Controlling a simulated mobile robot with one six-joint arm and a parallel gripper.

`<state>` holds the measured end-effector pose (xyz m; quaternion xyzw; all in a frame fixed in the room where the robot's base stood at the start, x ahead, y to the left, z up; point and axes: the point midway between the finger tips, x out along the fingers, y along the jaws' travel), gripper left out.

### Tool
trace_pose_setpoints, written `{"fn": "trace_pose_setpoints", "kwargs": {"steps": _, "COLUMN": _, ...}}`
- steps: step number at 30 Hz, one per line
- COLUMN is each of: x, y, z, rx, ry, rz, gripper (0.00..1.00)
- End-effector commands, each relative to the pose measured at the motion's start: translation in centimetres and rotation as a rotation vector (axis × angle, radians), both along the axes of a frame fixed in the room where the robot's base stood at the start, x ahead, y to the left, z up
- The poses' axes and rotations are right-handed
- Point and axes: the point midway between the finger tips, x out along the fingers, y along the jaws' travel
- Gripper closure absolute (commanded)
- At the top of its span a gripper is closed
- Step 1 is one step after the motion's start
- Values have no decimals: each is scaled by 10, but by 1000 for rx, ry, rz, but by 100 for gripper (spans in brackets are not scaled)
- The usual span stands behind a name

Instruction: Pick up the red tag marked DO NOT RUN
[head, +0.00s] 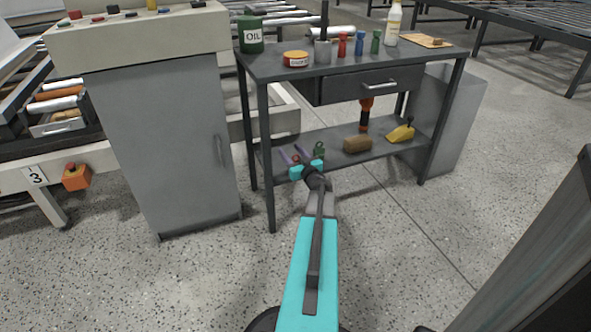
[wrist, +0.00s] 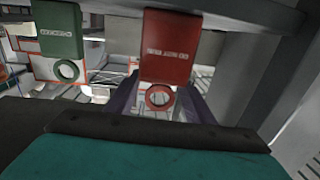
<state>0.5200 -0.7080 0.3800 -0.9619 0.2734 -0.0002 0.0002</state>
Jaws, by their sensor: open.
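The red tag (wrist: 168,48) shows large in the wrist view, a flat plate with a ring at its lower end; its lettering is too small to read. In the head view it is a small red spot (head: 295,159) at the lower shelf. My gripper (head: 290,151) is open at the left end of that shelf. In the wrist view the purple fingers of my gripper (wrist: 160,90) stand either side of the ring, with no clear contact. A green tag (wrist: 60,32) is to the left; it shows small and green in the head view (head: 319,149).
The dark bench (head: 275,66) carries an oil can (head: 250,35), bottles and a tin on top. Its lower shelf (head: 336,158) holds a brown block (head: 357,144) and a yellow tool (head: 401,133). A grey cabinet (head: 165,150) stands left. Open floor lies in front.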

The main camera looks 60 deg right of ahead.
Motion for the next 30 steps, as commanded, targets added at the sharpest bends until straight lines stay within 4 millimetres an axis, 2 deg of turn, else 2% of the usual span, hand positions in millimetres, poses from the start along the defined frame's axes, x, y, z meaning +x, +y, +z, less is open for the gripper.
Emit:
{"fn": "trace_pose_setpoints", "kwargs": {"steps": 11, "x": -1, "y": -1, "z": 0, "rx": 0, "ry": 0, "rz": -1, "gripper": 52}}
{"fn": "trace_pose_setpoints", "kwargs": {"steps": 14, "x": -1, "y": -1, "z": 0, "rx": 0, "ry": 0, "rz": -1, "gripper": 65}}
{"fn": "trace_pose_setpoints", "kwargs": {"steps": 20, "x": -1, "y": -1, "z": 0, "rx": 0, "ry": 0, "rz": -1, "gripper": 99}}
{"fn": "trace_pose_setpoints", "kwargs": {"steps": 30, "x": -1, "y": -1, "z": 1, "rx": 0, "ry": 0, "rz": -1, "gripper": 100}}
